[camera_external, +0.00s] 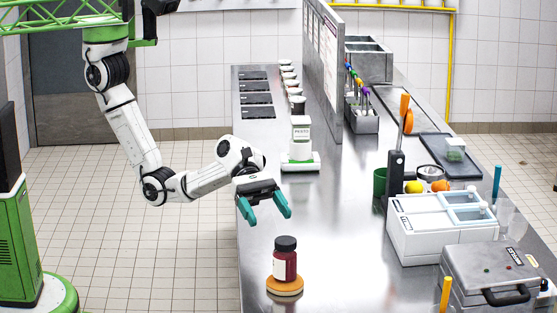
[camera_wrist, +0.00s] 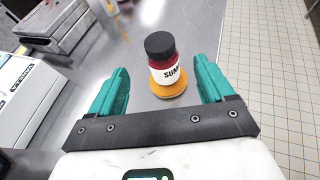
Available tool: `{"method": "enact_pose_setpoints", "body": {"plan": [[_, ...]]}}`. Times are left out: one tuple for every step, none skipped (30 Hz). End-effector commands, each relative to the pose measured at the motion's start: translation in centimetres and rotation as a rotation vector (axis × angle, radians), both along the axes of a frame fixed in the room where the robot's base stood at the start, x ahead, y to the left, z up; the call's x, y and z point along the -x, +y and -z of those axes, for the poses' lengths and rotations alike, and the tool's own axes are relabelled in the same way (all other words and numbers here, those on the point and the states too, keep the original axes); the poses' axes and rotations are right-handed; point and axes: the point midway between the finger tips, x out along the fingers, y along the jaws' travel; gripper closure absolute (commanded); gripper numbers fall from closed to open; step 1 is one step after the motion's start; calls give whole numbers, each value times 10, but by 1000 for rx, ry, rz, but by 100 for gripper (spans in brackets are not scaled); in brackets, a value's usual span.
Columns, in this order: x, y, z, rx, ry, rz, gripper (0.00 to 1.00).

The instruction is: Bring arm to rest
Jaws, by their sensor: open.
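My gripper (camera_external: 268,216) is open with teal fingers and hangs over the left side of the steel counter, behind and above a jar. The red jar (camera_external: 285,264) has a black lid and a pale label, and stands upright on a round orange-brown base. In the wrist view the jar (camera_wrist: 162,62) shows beyond and between my open fingertips (camera_wrist: 165,82). Nothing is between the fingers, and they do not touch the jar. My arm reaches from the green body at left, bent low at the elbow.
The steel counter (camera_external: 340,245) runs away to the back. A white bin unit (camera_external: 440,228), a grey case (camera_external: 492,272) and a green cup (camera_external: 380,182) stand to the right. A container on a green-edged scale (camera_external: 300,162) stands behind my gripper. Tiled floor (camera_external: 180,250) at left is clear.

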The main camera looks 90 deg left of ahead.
Motion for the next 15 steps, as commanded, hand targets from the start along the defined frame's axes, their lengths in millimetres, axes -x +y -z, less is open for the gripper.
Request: {"method": "enact_pose_setpoints", "body": {"plan": [[0, 0, 0, 0, 0, 0, 19], [0, 0, 0, 0, 0, 0, 19], [0, 0, 0, -1, -2, 1, 19], [0, 1, 1, -4, -5, 3, 19], [0, 2, 1, -9, -12, 5, 19], [1, 5, 3, -23, -30, 14, 19], [2, 9, 5, -39, -49, 23, 19], [3, 13, 8, -58, -74, 35, 19], [5, 20, 13, -92, -117, 57, 19], [8, 26, 16, -120, -154, 78, 19], [10, 33, 21, -154, -197, 101, 19], [14, 44, 26, -201, -259, 138, 19], [17, 51, 31, -238, -306, 168, 19], [21, 59, 35, -276, -355, 200, 19], [26, 70, 41, -325, -419, 245, 19]]}}
